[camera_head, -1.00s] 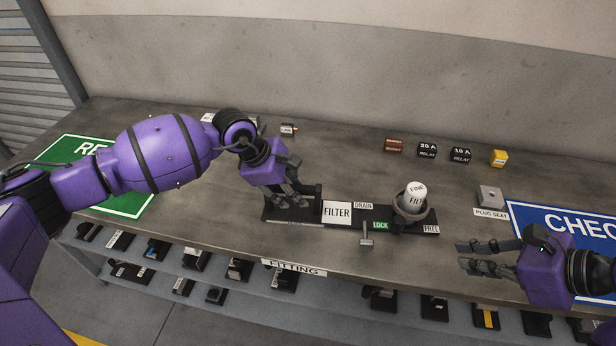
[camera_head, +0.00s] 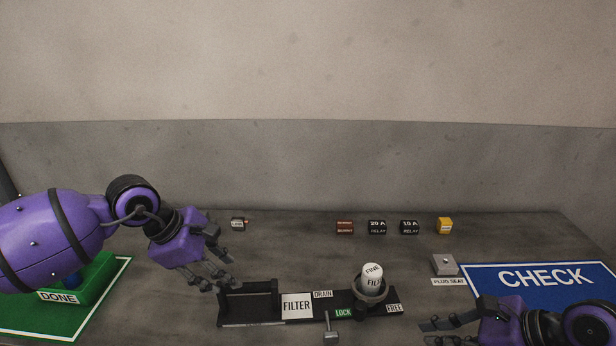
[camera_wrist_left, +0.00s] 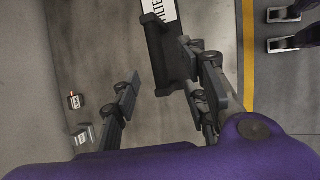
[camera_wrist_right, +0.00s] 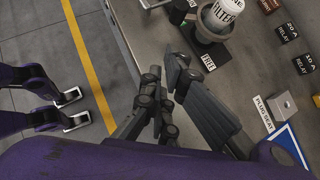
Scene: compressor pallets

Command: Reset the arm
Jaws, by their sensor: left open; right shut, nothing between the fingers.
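My left gripper (camera_head: 222,272) is open above the bench, just left of the black filter stand (camera_head: 385,318). In the left wrist view its fingers (camera_wrist_left: 162,75) stand apart with nothing between them, near the end of the stand. My right gripper (camera_head: 430,332) is shut and empty at the lower right, in front of the blue CHECK mat (camera_head: 480,275). The right wrist view shows its fingers (camera_wrist_right: 165,75) together beside the stand.
Relays (camera_head: 377,227), a yellow block (camera_head: 445,225) and the plug seat (camera_head: 444,264) stand toward the back. A lever (camera_head: 331,330) projects from the stand's front.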

